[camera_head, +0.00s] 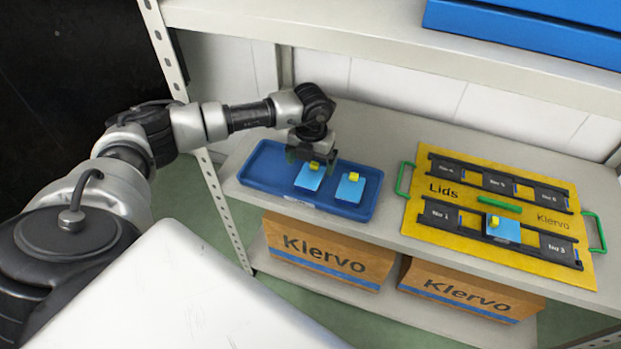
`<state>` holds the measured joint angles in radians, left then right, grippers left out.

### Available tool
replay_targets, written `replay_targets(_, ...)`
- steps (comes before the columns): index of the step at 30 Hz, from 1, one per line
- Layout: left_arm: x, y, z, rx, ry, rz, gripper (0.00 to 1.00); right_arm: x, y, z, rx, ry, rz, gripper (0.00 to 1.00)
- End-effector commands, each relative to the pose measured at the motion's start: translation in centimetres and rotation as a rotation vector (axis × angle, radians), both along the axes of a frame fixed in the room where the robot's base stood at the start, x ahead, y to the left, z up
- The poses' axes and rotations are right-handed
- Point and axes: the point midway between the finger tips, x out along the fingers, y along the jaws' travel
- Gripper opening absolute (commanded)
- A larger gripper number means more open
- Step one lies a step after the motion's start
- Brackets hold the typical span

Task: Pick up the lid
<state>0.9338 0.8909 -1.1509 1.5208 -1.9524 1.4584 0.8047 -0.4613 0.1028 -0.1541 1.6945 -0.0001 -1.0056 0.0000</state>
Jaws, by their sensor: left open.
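Two lids lie in a blue tray (260,172) on the shelf, each a light blue square plate with a yellow knob. The left lid (308,178) is under my left gripper (313,160). The right lid (350,188) lies beside it, clear of the gripper. A third lid (504,231) sits on the yellow Lids board (448,190), in the front row between the No 1 and No 3 places. My left gripper is open and points down right at the left lid's yellow knob; I cannot tell whether its fingers straddle the knob. My right gripper is not in view.
The yellow board has green handles (404,179) at its sides and dark label strips. An upper shelf (400,35) with a blue bin (530,22) overhangs the back. A perforated metal post (222,208) stands left of the tray.

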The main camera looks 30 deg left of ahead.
Motion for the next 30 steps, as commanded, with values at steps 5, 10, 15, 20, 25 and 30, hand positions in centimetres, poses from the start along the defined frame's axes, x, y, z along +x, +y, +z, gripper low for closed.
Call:
replay_targets(5, -0.2, 0.1, -3.0, 0.0, 0.002, 0.001, 0.94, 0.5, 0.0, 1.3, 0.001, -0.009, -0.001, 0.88)
replay_targets(10, -0.1, 0.1, -4.4, -0.001, 0.0, -0.001, 0.94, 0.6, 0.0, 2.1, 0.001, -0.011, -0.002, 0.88)
replay_targets(15, -0.1, 0.1, -4.4, -0.001, 0.0, -0.001, 0.94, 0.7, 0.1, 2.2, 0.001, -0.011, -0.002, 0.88)
replay_targets(20, -0.1, 0.1, -4.4, -0.002, 0.0, -0.001, 0.77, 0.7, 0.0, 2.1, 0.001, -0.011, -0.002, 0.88)
replay_targets(25, -0.1, 0.1, -4.4, -0.002, 0.0, -0.001, 0.51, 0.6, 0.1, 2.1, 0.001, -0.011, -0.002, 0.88)
replay_targets(30, -0.1, 0.1, -4.3, -0.002, 0.0, -0.001, 0.4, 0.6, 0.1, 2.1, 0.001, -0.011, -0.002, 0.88)
